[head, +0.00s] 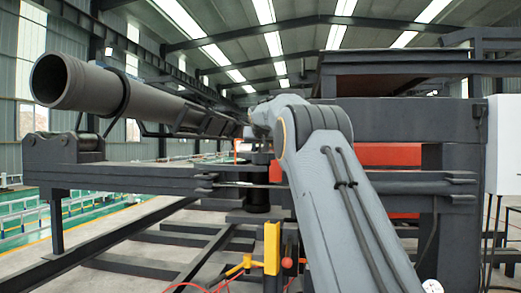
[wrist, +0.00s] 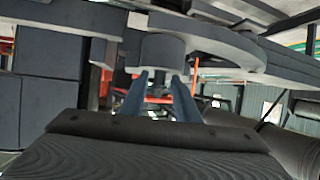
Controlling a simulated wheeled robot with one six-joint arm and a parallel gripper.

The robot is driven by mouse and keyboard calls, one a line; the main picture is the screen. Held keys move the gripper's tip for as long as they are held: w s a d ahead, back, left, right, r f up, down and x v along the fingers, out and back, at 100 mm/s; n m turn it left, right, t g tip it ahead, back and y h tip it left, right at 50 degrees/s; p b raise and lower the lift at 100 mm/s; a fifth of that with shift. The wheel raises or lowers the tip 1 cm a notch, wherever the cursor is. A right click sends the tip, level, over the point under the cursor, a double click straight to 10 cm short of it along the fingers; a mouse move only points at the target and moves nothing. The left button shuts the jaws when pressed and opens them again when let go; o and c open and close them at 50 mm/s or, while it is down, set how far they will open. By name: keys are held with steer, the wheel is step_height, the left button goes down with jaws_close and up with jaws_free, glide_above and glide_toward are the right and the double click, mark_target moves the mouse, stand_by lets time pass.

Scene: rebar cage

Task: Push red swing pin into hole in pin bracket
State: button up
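My gripper (wrist: 159,78) shows in the wrist view as two blue-grey fingers pointing away from the camera. They stand apart, with a gap between them and nothing clearly held. A grey round boss (wrist: 162,48) under a curved grey plate is just beyond and above the fingertips; I cannot tell whether they touch it. Small red parts show behind and between the fingers, but I cannot tell whether one is the red swing pin. I cannot surely pick out the pin bracket or its hole. In the head view my arm hides the gripper.
A long grey pipe (head: 100,88) lies along the left on a roller stand (head: 62,148). Dark steel beams (head: 160,180) cross the middle. A yellow post (head: 271,248) stands low by my arm. A large orange-red part (head: 388,155) and a white cabinet (head: 505,145) are at the right.

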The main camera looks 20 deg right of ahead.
steer(key=shift+f, duration=0.45)
steer(key=shift+s, duration=0.1)
steer(key=b+v, duration=0.3)
steer(key=v, duration=0.5)
steer(key=shift+r, duration=0.35)
steer(key=shift+a, duration=0.1)
